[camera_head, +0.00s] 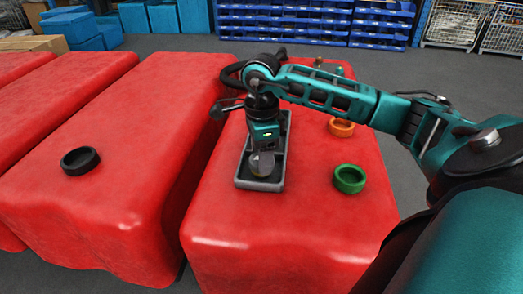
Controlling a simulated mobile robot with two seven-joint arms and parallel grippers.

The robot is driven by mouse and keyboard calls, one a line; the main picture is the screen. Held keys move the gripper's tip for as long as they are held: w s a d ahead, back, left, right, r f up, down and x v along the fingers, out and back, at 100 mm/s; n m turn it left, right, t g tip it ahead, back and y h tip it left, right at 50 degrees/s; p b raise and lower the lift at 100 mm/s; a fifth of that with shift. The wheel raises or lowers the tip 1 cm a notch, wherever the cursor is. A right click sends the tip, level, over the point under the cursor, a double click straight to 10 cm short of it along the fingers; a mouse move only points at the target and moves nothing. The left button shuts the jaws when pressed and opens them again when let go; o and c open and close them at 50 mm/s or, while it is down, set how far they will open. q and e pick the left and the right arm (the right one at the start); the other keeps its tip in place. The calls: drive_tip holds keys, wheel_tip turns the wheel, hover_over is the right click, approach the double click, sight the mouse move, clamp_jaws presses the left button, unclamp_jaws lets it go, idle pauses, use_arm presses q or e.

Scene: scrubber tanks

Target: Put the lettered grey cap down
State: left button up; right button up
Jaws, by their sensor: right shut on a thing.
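The grey cap (262,164) is at the front part of a long grey tray (258,186) on a red-covered table. My right gripper (262,150) points down over the tray and is shut on the cap. The cap's underside and any contact with the tray floor cannot be made out. Lettering on the cap is too small to read. My left gripper is not in view.
A green ring (349,179) and an orange ring (341,127) lie right of the tray. A black ring (80,161) lies on the red table to the left. Blue crates (285,22) stand behind. The table's front is clear.

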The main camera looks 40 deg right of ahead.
drive_tip(key=shift+f, duration=0.15)
drive_tip(key=o, duration=1.2)
drive_tip(key=shift+r, duration=0.25)
wheel_tip(320, 180, up, 12)
drive_tip(key=p, duration=0.2)
drive_tip(key=shift+f, duration=0.1)
